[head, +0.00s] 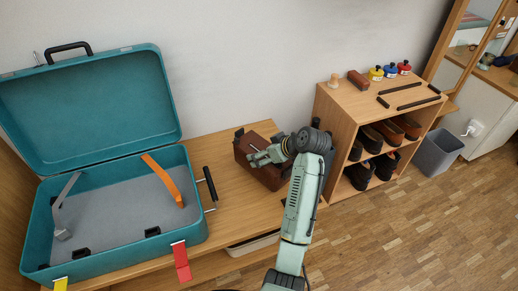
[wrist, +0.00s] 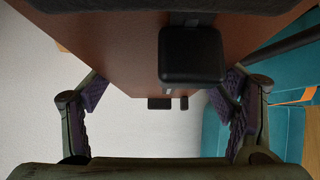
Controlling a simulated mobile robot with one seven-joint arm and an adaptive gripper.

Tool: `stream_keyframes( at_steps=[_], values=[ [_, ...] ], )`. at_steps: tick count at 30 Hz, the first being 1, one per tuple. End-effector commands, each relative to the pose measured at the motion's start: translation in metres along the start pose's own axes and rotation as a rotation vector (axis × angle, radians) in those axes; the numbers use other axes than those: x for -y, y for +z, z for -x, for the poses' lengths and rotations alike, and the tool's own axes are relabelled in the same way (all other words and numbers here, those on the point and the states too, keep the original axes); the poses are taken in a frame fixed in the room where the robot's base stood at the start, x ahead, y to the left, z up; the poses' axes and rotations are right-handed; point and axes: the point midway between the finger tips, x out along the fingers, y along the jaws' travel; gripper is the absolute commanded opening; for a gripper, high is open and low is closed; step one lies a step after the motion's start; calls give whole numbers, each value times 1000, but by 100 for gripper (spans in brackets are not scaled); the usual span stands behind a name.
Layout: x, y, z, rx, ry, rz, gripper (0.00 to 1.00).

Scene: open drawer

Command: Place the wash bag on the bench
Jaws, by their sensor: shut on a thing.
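The wash bag (head: 246,149) is a brown, box-shaped bag with black fittings, at the right part of the wooden bench (head: 222,222). My gripper (head: 262,157) is shut on it, reaching in from the right. In the wrist view the bag's brown side (wrist: 110,40) fills the top middle, with a black block-shaped fitting (wrist: 192,55) in front. The fingers (wrist: 165,92) lie along both sides of the bag. I cannot tell whether the bag's underside touches the bench, as my gripper and arm hide part of it.
An open teal suitcase (head: 120,264) with orange and grey straps takes up the bench's left part. A shoe shelf (head: 345,108) holding shoes, with small bottles on top, stands to the right. A grey bin (head: 437,152) stands beyond it. Bare bench shows between suitcase and bag.

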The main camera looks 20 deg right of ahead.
Motion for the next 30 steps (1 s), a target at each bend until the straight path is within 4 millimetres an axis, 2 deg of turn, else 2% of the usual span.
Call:
stream_keyframes(
  at_steps=[1,3,9,12,19,29,30],
  values=[
    [-5,-11,-7,0,-2,2,18],
    [-10,-19,-18,0,-1,2,18],
    [-18,-30,-34,-1,1,1,18],
    [-19,-27,-39,0,0,-1,18],
    [-19,-6,-58,0,0,-2,18],
    [-19,-3,-62,-1,1,1,18],
    [-18,-2,-62,0,0,0,81]
  ],
)
